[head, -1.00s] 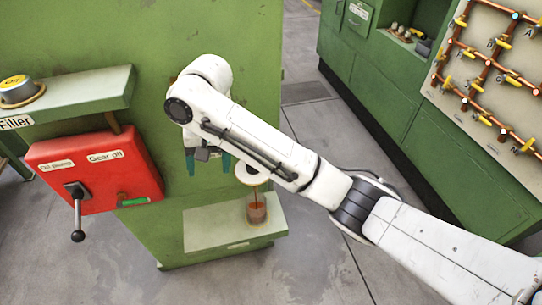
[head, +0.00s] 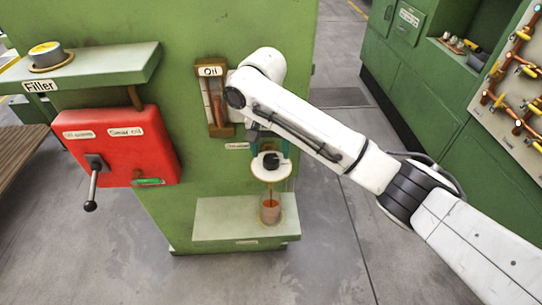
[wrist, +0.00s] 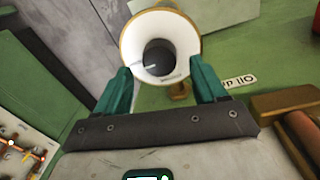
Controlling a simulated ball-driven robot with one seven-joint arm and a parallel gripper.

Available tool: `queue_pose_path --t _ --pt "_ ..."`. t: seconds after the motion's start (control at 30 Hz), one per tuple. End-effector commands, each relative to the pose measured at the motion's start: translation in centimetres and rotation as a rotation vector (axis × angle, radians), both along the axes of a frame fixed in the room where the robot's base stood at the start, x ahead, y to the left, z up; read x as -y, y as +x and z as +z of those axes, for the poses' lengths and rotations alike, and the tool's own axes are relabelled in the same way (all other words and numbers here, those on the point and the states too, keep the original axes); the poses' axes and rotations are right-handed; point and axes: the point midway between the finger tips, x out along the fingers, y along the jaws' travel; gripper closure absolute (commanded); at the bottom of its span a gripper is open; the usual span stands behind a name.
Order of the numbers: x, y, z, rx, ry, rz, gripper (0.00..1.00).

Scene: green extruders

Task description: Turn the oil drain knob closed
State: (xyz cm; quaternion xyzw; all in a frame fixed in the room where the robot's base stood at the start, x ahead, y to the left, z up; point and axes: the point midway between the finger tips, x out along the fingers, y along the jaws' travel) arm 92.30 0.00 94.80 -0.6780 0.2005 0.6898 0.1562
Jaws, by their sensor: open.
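The oil drain knob (head: 271,163) is a black knob on a round white face, low on the green machine front. In the wrist view, a white cone-shaped face with a gold rim and dark round centre (wrist: 159,57) lies straight ahead. My gripper (wrist: 159,68) is open, its teal fingers on either side of the lower part of that face; contact cannot be told. In the head view my gripper (head: 270,153) is at the knob, partly hidden by my wrist. A thin reddish-brown stream (head: 270,189) runs below the knob into a small cup (head: 270,211).
The cup stands on a pale green shelf (head: 215,221). An oil gauge (head: 212,97) is above left of the knob. A red box with a lever (head: 118,147) and the filler shelf (head: 110,68) are farther left. Open floor (head: 335,215) lies to the right.

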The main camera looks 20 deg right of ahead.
Motion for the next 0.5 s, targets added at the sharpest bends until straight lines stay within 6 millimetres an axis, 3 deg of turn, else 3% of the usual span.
queue_pose_path --t 0.2,0.5 --pt "0.2 0.0 -2.0 0.000 0.000 -0.001 0.29" --pt "0.1 -0.1 -2.3 0.000 0.000 0.000 0.29"
